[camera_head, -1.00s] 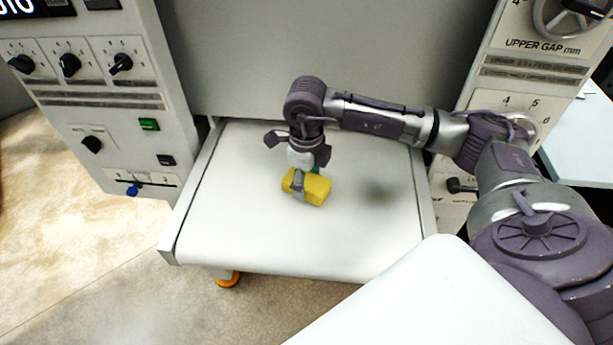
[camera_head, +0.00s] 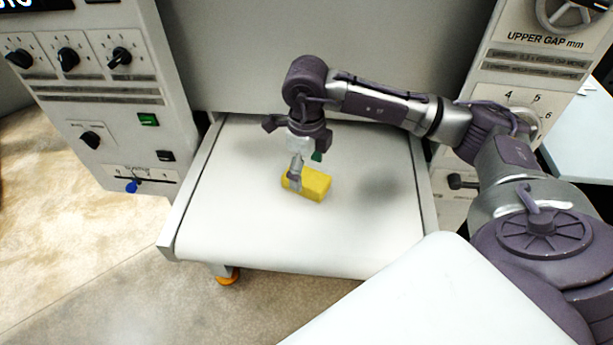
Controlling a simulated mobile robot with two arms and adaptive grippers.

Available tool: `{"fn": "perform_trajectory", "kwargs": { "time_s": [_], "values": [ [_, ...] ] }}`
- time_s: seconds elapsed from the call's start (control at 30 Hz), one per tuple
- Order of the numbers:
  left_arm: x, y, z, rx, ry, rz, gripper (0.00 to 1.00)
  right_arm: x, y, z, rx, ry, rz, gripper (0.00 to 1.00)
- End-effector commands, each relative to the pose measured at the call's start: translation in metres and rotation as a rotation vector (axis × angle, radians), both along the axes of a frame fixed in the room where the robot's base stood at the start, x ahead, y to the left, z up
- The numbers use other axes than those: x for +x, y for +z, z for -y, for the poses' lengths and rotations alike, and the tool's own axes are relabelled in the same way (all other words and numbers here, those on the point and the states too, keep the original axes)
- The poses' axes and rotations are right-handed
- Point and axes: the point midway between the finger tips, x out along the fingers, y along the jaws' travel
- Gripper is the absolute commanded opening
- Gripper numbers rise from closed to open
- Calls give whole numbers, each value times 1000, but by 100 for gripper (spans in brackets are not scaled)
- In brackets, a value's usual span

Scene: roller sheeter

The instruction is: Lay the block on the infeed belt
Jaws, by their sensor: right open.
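A yellow block (camera_head: 315,184) lies on the white infeed belt (camera_head: 270,232), near its middle. My right gripper (camera_head: 299,178) points down over the block's left part and is open. One finger shows in front of the block's near-left side; the other finger is mostly hidden behind it. Whether the fingers touch the block cannot be told. My left gripper is not in view.
A control panel with knobs (camera_head: 68,60) and a green button (camera_head: 148,119) stands left of the belt. Another panel (camera_head: 510,90) stands on the right. A grey machine face (camera_head: 230,60) closes off the back. The belt's front and left are clear.

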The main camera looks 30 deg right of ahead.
Motion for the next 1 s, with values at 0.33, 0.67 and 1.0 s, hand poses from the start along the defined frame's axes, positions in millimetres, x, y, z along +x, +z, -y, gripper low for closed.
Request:
{"fn": "perform_trajectory", "kwargs": {
  "time_s": [0.33, 0.67, 1.0],
  "values": [
    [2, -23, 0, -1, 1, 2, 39, 1, 71, -1, 1, 1, 5, 85],
    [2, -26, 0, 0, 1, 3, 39, 0, 95, 0, 0, 0, -1, 85],
    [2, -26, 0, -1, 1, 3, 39, 0, 95, 0, 0, 0, -1, 85]
  ]
}}
